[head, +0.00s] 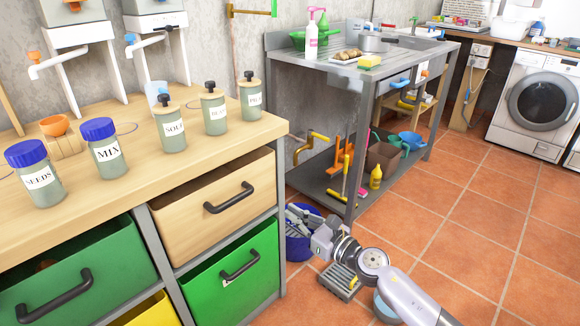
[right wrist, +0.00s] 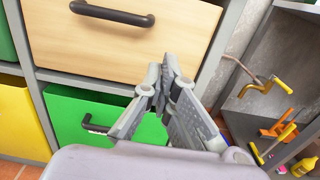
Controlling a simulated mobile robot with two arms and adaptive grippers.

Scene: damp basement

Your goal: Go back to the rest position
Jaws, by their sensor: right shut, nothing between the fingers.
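My right gripper (head: 300,217) hangs in front of the drawer cabinet's right edge, near the lower front of the grey metal bench. Its arm reaches in from the bottom right of the head view. In the right wrist view my right gripper (right wrist: 163,78) has its fingers together with nothing held. Behind the fingers there are a wooden drawer (right wrist: 120,38) and a green drawer (right wrist: 70,115), both shut. My left gripper and left arm do not show in the head view.
The wooden counter (head: 110,185) carries several labelled jars. The metal bench (head: 340,75) holds a pink-topped bottle (head: 311,40) and pans, with tools on its lower shelf. A blue bin (head: 296,247) stands on the floor by my right gripper. Tiled floor (head: 480,220) at the right is clear.

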